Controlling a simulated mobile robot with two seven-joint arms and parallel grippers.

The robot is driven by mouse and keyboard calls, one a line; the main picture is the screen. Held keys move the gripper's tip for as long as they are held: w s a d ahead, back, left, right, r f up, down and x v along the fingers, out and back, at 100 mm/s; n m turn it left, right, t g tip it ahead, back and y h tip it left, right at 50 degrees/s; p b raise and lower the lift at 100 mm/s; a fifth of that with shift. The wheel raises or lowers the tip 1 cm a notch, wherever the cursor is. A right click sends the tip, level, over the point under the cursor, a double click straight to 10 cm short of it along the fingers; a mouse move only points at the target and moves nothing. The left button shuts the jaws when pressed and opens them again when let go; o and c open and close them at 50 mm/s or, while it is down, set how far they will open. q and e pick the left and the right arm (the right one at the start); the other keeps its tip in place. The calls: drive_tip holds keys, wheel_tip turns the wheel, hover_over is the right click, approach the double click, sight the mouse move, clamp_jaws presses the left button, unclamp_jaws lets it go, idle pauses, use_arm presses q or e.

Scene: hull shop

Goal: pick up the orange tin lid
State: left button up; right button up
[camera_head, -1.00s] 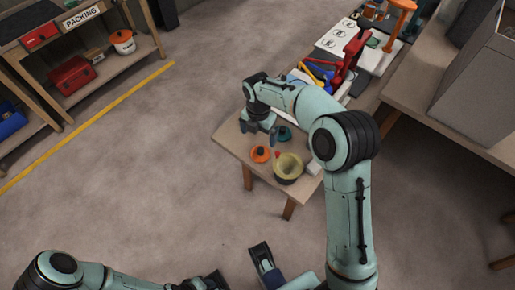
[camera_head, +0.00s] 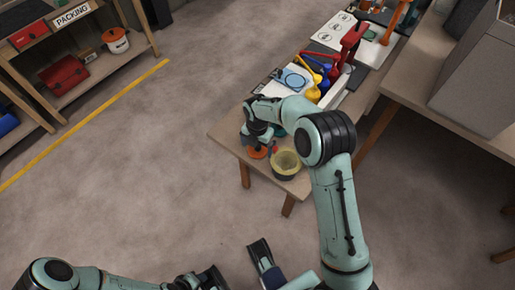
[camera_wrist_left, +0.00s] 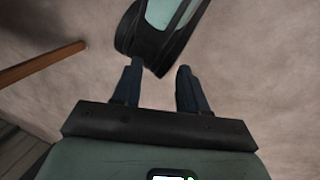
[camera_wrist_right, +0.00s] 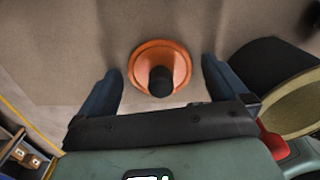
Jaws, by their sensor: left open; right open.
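In the right wrist view the lid (camera_wrist_right: 160,68) is a round orange disc with a black knob. My right gripper (camera_head: 261,144) is open just above the lid, and its fingers (camera_wrist_right: 158,84) stand left and right of the lid, apart from it. My left gripper (camera_wrist_left: 157,80) is open and empty, over bare floor, far from the table.
A teal thing beyond is mostly hidden. The table (camera_head: 226,136) has a bare left edge.

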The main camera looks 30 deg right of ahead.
drive_tip(key=c, duration=0.9)
drive_tip(key=shift+r, duration=0.1)
